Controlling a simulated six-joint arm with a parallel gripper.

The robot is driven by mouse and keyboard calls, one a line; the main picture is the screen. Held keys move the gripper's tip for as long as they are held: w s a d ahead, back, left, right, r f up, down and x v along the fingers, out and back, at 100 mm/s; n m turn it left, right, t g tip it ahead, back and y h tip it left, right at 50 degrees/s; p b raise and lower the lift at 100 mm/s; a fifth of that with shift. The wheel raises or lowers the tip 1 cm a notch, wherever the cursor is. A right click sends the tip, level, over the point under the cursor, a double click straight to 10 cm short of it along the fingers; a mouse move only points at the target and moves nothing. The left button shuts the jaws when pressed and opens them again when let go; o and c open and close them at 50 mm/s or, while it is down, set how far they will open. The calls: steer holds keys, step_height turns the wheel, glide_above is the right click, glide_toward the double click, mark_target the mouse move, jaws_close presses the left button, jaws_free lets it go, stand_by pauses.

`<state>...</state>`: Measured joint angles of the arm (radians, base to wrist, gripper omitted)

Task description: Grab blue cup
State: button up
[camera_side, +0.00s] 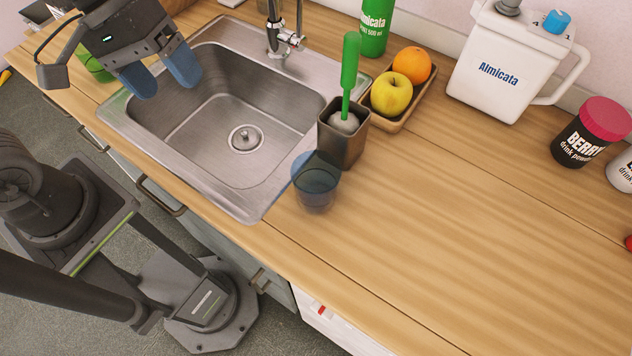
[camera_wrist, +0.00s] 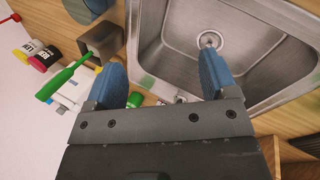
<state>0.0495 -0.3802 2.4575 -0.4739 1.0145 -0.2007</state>
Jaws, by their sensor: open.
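The blue cup (camera_side: 316,184), translucent and dark blue, stands upright on the wooden counter, close to the right edge of the sink. In the wrist view a bluish piece at the top edge (camera_wrist: 97,5) looks like part of this cup, mostly cut off. My gripper (camera_side: 162,75) is open with its blue fingers apart and nothing between them. It is above the far left part of the sink, well away from the cup. The open fingers also show in the wrist view (camera_wrist: 161,78).
A dark holder (camera_side: 342,148) with a green-handled brush (camera_side: 349,75) stands right behind the cup. Beyond it are a fruit tray (camera_side: 393,126), a green bottle (camera_side: 375,28) and the faucet (camera_side: 277,32). A green object (camera_side: 95,66) is partly hidden by my gripper. The counter right of the cup is clear.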

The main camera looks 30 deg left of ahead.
steer(key=w+d+f+n+g+h, duration=0.3)
steer(key=w+d+n+h, duration=0.1)
steer(key=d+n+h, duration=0.15)
steer(key=n+h, duration=0.3)
steer(key=n, duration=0.3)
glide_toward(332, 192)
steer(key=shift+y, duration=0.25)
steer(key=x, duration=0.7)
steer(key=shift+w+a+f, duration=0.15)
steer(key=shift+w+f, duration=0.05)
steer(key=shift+w, duration=0.05)
steer(key=c, duration=0.5)
steer(key=shift+r, duration=0.1)
